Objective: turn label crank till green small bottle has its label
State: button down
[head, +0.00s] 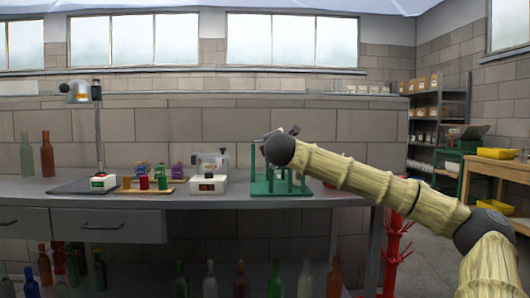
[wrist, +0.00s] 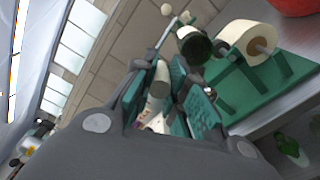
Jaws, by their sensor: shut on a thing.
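The green label machine (head: 283,187) stands on the bench in the head view, partly behind my arm. In the wrist view its green frame (wrist: 275,73) carries a cream label roll (wrist: 246,40). A dark green round form, seemingly the small bottle (wrist: 196,47) seen end-on, lies beside the roll. A pale patch shows at its edge; I cannot tell if that is a label.
Left of the machine stand a white device (head: 208,184) and a wooden tray (head: 150,189) with coloured spools. A red round thing (wrist: 296,6) lies beyond the label roll. Several bottles stand below the bench.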

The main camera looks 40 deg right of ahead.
jog(key=shift+s+d+f+h+b, duration=0.15)
jog(key=shift+s+d+b, duration=0.15)
jog(key=shift+d, duration=0.3)
jog(key=shift+s+d+r+h+b, duration=0.15)
jog(key=shift+s+d, duration=0.2)
jog(key=shift+d, duration=0.2)
jog(key=shift+s+d+f, duration=0.2)
jog(key=shift+s, duration=0.05)
jog(key=c, duration=1.4)
grip_release()
jog(key=shift+a+r, duration=0.1)
jog(key=shift+o, duration=0.2)
jog(key=shift+w+a, duration=0.1)
jog(key=shift+a, duration=0.1)
jog(key=v, duration=1.2)
jog(key=shift+r, duration=0.1)
